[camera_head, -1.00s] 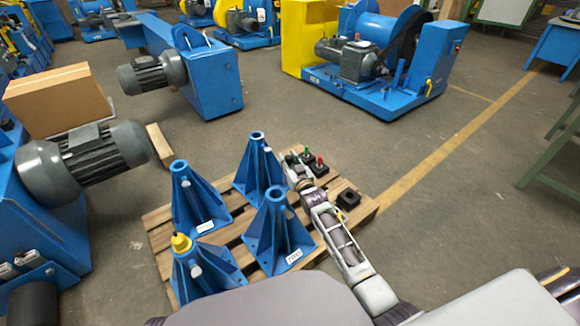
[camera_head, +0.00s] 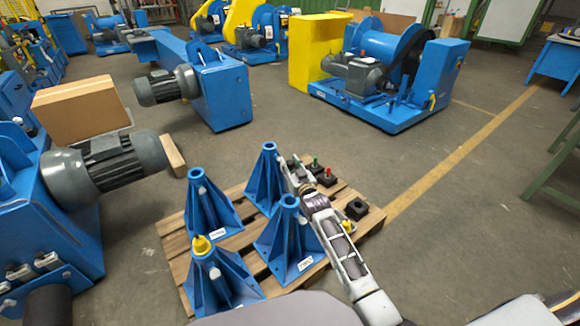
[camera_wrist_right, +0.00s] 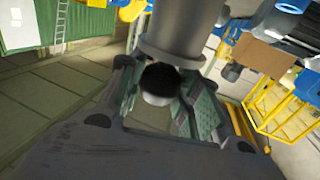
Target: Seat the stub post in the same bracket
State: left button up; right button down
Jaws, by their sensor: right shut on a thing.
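My right gripper (camera_head: 297,178) is just right of the far blue bracket (camera_head: 264,180), over the pallet. In the right wrist view its jaws (camera_wrist_right: 163,100) are shut on a grey round post (camera_wrist_right: 178,30), probably the stub post, with a dark band and a pale rounded end. In the head view this post is too small to make out. More blue brackets with round sockets stand at the left (camera_head: 205,210), the right (camera_head: 288,240) and the front (camera_head: 218,280). My left gripper is out of view.
The brackets stand on a wooden pallet (camera_head: 175,243). Black square holders (camera_head: 356,208) lie on its right side, some with red or green tops (camera_head: 327,172). A grey motor (camera_head: 105,162) on a blue machine stands at the left. The floor right of the pallet is clear.

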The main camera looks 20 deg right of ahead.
pick_arm(q)
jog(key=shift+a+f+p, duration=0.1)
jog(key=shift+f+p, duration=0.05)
jog(key=shift+p, duration=0.15)
pick_arm(e)
jog(key=shift+r, duration=0.35)
jog(key=shift+f, duration=0.4)
jog(key=shift+f+b, duration=0.65)
jog(key=shift+f, duration=0.15)
jog(key=shift+f+b, duration=0.3)
jog(key=shift+f, duration=0.55)
jog(key=shift+f+b, duration=0.45)
jog(key=shift+f, duration=0.1)
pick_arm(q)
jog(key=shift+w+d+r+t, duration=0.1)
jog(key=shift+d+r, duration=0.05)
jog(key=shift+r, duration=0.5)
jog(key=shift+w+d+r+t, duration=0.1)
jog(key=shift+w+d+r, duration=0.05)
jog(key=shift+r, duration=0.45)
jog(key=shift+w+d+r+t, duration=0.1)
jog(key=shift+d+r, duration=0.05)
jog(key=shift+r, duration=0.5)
pick_arm(e)
jog(key=shift+f, duration=0.35)
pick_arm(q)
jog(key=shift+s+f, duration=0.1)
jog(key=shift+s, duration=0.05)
